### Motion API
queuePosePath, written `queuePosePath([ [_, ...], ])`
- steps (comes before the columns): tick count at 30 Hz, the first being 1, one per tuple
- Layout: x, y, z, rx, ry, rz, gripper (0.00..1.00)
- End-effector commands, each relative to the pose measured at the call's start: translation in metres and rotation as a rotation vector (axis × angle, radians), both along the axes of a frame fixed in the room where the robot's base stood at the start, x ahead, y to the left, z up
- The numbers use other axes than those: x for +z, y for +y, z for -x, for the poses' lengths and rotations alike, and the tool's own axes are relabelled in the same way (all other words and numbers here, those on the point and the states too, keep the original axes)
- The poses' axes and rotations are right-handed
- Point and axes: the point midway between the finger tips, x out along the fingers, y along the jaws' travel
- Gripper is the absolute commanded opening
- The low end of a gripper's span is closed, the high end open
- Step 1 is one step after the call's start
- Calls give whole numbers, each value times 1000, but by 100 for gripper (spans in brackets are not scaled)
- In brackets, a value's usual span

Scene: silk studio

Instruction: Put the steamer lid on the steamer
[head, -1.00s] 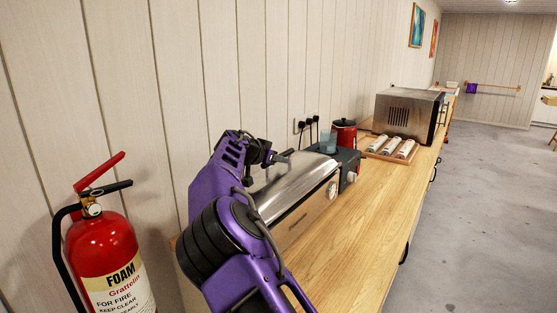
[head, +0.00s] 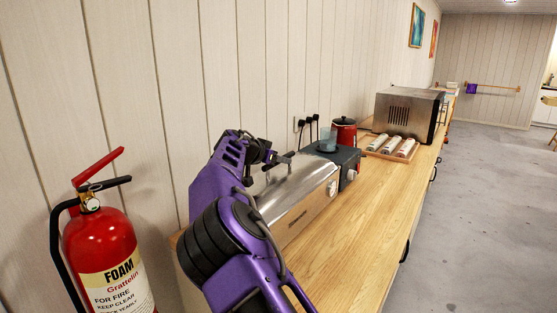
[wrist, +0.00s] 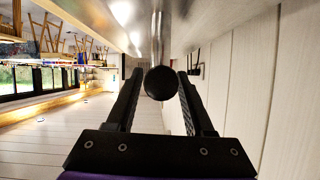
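A long brushed-steel appliance (head: 298,222) with a dial on its front end stands on the counter against the wall; I take it to be the steamer. Its rounded shiny top (head: 300,178) appears to be the lid, but the boundary between lid and body is not clear. My gripper (head: 284,159) is above this top, beside the wall, partly hidden by my purple arm. In the wrist view a round black knob (wrist: 161,83) lies between my two fingers, close to both. Whether they press on it is unclear. A shiny metal surface (wrist: 150,35) lies just beyond the knob.
A dark appliance (head: 346,160), a red kettle (head: 343,132), a tray of white bottles (head: 392,147) and a metal oven (head: 404,114) stand farther along the counter. A fire extinguisher (head: 105,255) is at left. The counter's front strip (head: 375,215) is clear.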

Motion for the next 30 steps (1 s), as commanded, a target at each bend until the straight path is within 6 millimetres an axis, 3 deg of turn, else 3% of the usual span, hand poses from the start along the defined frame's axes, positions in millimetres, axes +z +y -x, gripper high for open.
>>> queuePosePath([
  [8,1,0,0,0,0,0,53],
  [15,19,0,0,0,0,0,53],
  [17,17,10,12,4,-1,-1,53],
  [24,42,37,56,3,1,-2,53],
  [30,57,52,82,1,1,-1,53],
])
